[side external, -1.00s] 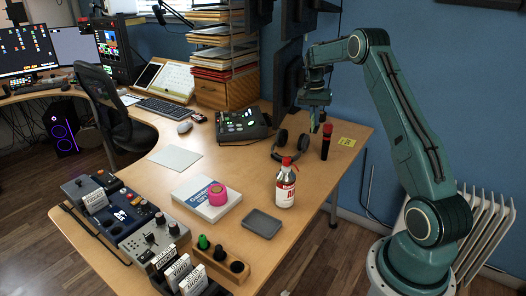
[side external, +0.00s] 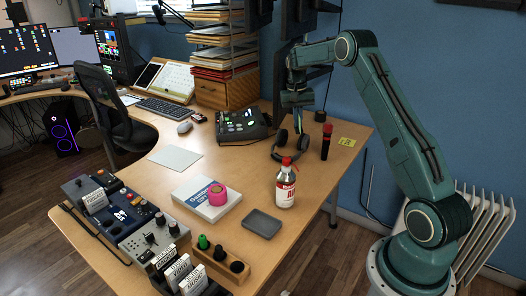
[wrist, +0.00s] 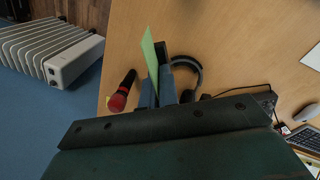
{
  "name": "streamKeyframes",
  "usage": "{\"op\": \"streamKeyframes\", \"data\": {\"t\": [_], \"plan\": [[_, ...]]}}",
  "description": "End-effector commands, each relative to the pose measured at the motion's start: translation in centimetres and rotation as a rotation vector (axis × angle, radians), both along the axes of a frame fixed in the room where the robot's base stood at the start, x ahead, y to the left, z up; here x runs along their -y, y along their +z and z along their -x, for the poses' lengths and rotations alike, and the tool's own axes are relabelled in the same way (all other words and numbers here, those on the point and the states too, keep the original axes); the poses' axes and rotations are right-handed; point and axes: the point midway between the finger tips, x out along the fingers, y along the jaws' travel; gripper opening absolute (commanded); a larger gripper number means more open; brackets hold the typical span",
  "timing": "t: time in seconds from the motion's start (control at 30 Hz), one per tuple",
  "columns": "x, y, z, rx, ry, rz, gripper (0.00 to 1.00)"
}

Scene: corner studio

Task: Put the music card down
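In the wrist view my gripper (wrist: 157,85) is shut on a thin light-green card, the music card (wrist: 149,52), seen nearly edge-on between the two blue-grey fingers. No print on the card can be read. The card is held clear of the desk (wrist: 222,35). In the side view the card can hardly be told apart from the fingers.
A red-topped black microphone (side external: 327,142) stands right of the headphones, near a yellow note (side external: 347,142). A grey console (side external: 243,124) is on the left. A bottle (side external: 286,186), dark tray (side external: 262,223) and book (side external: 206,199) are nearer. Black monitor hardware (side external: 288,72) is close behind.

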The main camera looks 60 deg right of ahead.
Motion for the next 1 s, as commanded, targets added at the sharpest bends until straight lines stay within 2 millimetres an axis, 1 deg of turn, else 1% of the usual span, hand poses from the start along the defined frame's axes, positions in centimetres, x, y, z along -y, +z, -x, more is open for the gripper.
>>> {"op": "streamKeyframes", "data": {"t": [0.03, 0.3, 0.5, 0.6, 0.8, 1.0], "plan": [[-0.9, 0.0, -0.9, 0.002, 0.072, 0.0, 0.0], [-5.2, 0.0, -4.9, 0.004, 0.464, 0.003, 0.0], [-8.3, 0.0, -7.3, 0.002, 0.724, 0.007, 0.0], [-9.4, 0.0, -8.1, 0.001, 0.818, 0.009, 0.0], [-10.5, 0.0, -9.0, -0.001, 0.919, 0.011, 0.0], [-10.7, 0.0, -9.1, -0.002, 0.933, 0.013, 0.0]]}}
